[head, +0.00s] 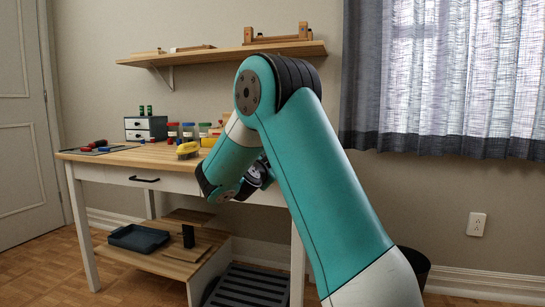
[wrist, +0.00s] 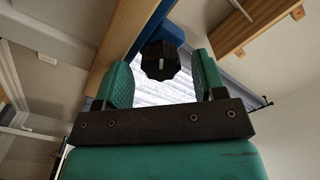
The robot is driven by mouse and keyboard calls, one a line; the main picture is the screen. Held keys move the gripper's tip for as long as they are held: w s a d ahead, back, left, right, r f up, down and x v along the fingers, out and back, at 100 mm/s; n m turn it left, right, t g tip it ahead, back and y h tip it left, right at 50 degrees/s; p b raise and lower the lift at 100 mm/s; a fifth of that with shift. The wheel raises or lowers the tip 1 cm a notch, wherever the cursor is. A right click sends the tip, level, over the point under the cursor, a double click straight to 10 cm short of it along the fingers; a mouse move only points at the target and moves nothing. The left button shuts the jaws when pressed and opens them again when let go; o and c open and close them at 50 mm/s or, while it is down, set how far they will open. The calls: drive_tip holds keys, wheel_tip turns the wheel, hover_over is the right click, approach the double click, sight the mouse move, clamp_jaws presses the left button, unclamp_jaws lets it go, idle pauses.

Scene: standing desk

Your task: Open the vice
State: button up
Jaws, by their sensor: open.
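In the wrist view, a black faceted knob (wrist: 159,62) with a small white mark sits on the blue vice (wrist: 173,33), which is beside a wooden edge. My gripper (wrist: 163,66) is open, with its two teal fingers on either side of the knob. Light shows between the knob and the fingers in the picture, and I cannot tell whether either finger touches it. The rest of the vice is cut off or hidden. In the head view my arm covers the right part of the desk, and the vice is not visible there.
The wooden desk (head: 117,157) holds a yellow-handled brush (head: 187,149), several jars, a small drawer box (head: 146,128) and tools on a dark mat. A wall shelf (head: 222,54) hangs above. A lower shelf holds a dark tray (head: 138,238). Floor left of the desk is clear.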

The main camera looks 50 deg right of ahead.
drive_tip(key=shift+w, duration=0.15)
drive_tip(key=c, duration=0.9)
drive_tip(key=shift+n, duration=0.4)
